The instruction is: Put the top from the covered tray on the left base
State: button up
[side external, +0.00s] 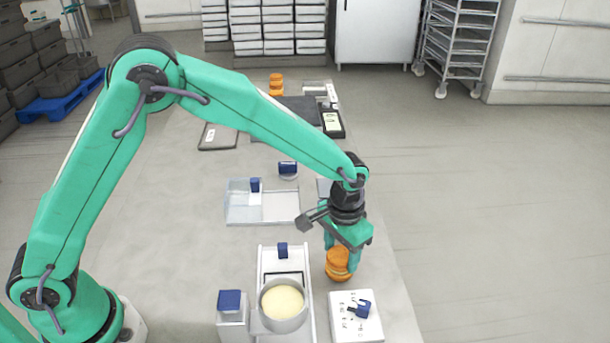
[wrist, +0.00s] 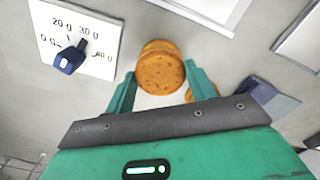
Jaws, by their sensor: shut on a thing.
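My gripper (side external: 341,262) points down near the table's right edge, shut on an orange-brown round top (wrist: 160,72). In the wrist view the round sits between the two fingertips, with another orange edge just behind it. In the side view the orange rounds (side external: 338,266) at the fingers look like two layers with a paler band between; I cannot tell whether they touch. Part of another orange piece (wrist: 189,94) shows by the right finger. A tray (side external: 282,207) with a clear cover over its left part (side external: 237,198) and a blue knob stands left of my gripper.
A white box with a dial (side external: 344,325) stands right in front of my gripper. A pan of pale cream (side external: 283,302) sits on a white stand to the left, beside a blue-topped block (side external: 230,299). More orange rounds (side external: 276,84) are stacked at the back.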

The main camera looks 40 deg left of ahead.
jog(key=shift+f, duration=0.3)
dwell(0.4)
jog(key=o, duration=1.2)
jog(key=shift+r, duration=0.15)
jog(key=shift+r, duration=3.3)
jog(key=shift+r, duration=0.1)
